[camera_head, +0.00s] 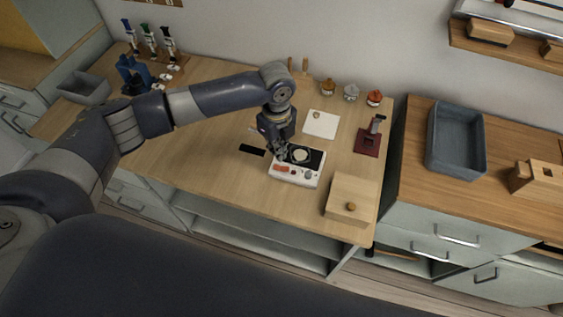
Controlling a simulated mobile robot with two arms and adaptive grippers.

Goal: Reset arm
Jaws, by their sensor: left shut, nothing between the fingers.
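My left arm reaches in from the left across the wooden worktable (215,170). My left gripper (281,154) points down, shut and empty, at the left back edge of a small white device (299,178). The device has a dark top plate, a round pale disc and a red part on its front. I cannot tell whether the fingertips touch it. My right gripper is not in view.
A wooden box with a knob (351,197) stands at the right front. A white square (321,124), a dark red stand (367,141) and small jars (351,92) are behind. A blue-grey tray (456,140) sits on the right counter.

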